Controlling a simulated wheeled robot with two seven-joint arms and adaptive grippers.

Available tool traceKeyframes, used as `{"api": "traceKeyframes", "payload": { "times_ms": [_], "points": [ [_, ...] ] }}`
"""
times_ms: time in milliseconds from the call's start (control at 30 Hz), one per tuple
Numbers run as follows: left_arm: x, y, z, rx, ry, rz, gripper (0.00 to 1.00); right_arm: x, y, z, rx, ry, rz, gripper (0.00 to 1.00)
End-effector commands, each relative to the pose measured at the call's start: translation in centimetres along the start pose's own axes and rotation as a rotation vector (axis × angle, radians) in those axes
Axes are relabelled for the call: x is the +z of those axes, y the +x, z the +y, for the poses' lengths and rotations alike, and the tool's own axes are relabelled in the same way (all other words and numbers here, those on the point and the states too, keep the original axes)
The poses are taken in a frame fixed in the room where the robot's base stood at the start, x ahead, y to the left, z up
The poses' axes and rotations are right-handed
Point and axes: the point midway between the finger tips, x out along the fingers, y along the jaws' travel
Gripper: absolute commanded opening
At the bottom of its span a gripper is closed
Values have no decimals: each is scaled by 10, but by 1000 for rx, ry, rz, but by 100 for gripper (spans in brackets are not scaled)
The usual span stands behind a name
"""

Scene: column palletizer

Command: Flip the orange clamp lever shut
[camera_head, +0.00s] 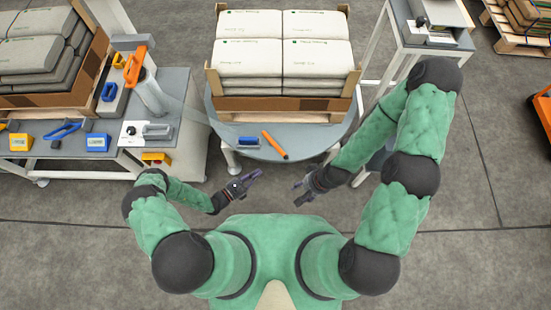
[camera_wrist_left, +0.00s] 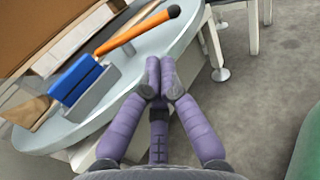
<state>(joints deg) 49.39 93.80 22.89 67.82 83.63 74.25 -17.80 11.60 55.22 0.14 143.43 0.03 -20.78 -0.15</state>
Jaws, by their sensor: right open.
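An orange lever with a black tip (camera_head: 274,144) lies out over the round grey table's front, beside a blue block on a grey bracket (camera_head: 249,142). The left wrist view shows the orange lever (camera_wrist_left: 135,33) and the blue block in its grey bracket (camera_wrist_left: 75,80) close up. Another orange handle (camera_head: 135,64) stands on the post at the left bench; I cannot tell which is the clamp's. My left gripper (camera_head: 257,174) is in front of the round table, apart from the lever. Its fingertips (camera_wrist_left: 160,72) are together and empty. My right gripper (camera_head: 299,192) is open and empty, to the right.
White sacks (camera_head: 284,30) are stacked in a carton on the round table (camera_head: 305,148). The left bench (camera_head: 185,110) holds yellow and blue boxes (camera_head: 20,142) and a small device (camera_head: 145,132). A white stand (camera_head: 435,38) is at the right. The floor in front is clear.

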Motion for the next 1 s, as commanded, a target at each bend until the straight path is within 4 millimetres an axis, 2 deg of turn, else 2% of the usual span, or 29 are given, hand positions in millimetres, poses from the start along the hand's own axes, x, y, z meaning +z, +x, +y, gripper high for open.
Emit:
{"api": "traceKeyframes", "payload": {
  "times_ms": [300,600,800,1000],
  "points": [
    [-1,55,-1,-6,2,-1,0,0,10,4,0,0,0,55],
    [-1,97,-1,-4,2,0,0,-1,19,7,0,0,0,55],
    [-1,110,0,-1,0,0,0,-1,22,8,0,0,0,55],
    [0,112,0,-1,0,0,0,-1,22,8,0,0,0,55]
  ]
}}
